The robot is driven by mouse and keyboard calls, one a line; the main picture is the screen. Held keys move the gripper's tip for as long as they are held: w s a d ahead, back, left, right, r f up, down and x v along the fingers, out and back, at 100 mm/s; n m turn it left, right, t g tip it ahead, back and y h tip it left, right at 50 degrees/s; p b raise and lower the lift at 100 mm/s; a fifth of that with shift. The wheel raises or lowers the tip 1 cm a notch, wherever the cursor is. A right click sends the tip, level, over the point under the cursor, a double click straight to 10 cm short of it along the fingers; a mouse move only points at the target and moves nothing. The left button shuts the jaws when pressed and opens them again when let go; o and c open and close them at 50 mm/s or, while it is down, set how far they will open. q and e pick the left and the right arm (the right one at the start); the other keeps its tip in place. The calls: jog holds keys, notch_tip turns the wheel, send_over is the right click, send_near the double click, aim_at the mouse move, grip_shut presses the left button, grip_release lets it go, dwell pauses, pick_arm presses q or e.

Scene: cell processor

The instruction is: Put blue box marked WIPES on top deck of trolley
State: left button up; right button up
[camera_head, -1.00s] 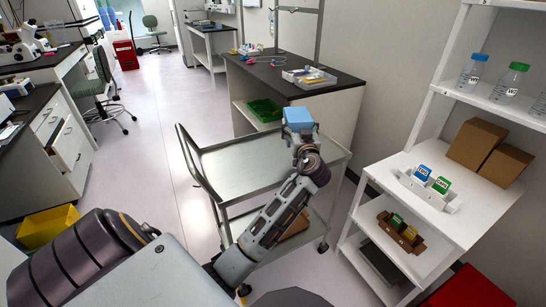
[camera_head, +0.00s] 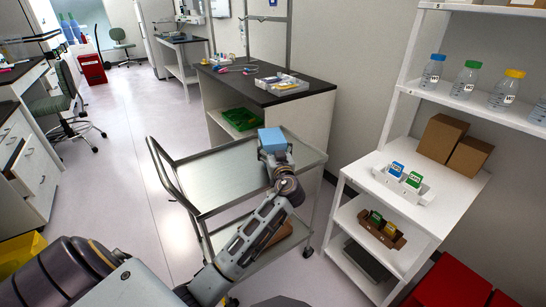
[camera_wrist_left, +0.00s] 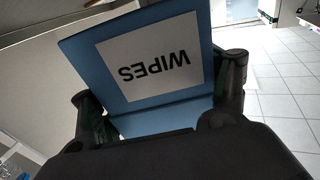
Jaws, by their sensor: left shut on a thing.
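The blue box marked WIPES (camera_head: 272,139) is held in my left gripper (camera_head: 274,155). In the left wrist view the box (camera_wrist_left: 88,60) fills the middle, its white WIPES label upside down, with a dark finger on each side. My left gripper is shut on it. The grey metal trolley's top deck (camera_head: 215,178) lies below and around the arm in the head view. The box appears over the far right part of the deck. I cannot tell the gap between box and deck. My right gripper is not in view.
A dark-topped bench (camera_head: 262,88) with trays stands behind the trolley. A white shelf unit (camera_head: 430,205) with bottles, brown boxes and small racks stands at the right. The trolley's handle (camera_head: 160,172) rises at its left. Most of the top deck looks bare.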

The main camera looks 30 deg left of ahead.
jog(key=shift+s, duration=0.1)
pick_arm(q)
jog(key=shift+f, duration=0.6)
jog(key=shift+f+b, duration=0.3)
jog(key=shift+f, duration=0.95)
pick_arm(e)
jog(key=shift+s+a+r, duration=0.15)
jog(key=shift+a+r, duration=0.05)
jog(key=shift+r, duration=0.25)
pick_arm(q)
jog(key=shift+f, duration=0.1)
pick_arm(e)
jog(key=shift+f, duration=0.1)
pick_arm(q)
jog(key=o, duration=1.6)
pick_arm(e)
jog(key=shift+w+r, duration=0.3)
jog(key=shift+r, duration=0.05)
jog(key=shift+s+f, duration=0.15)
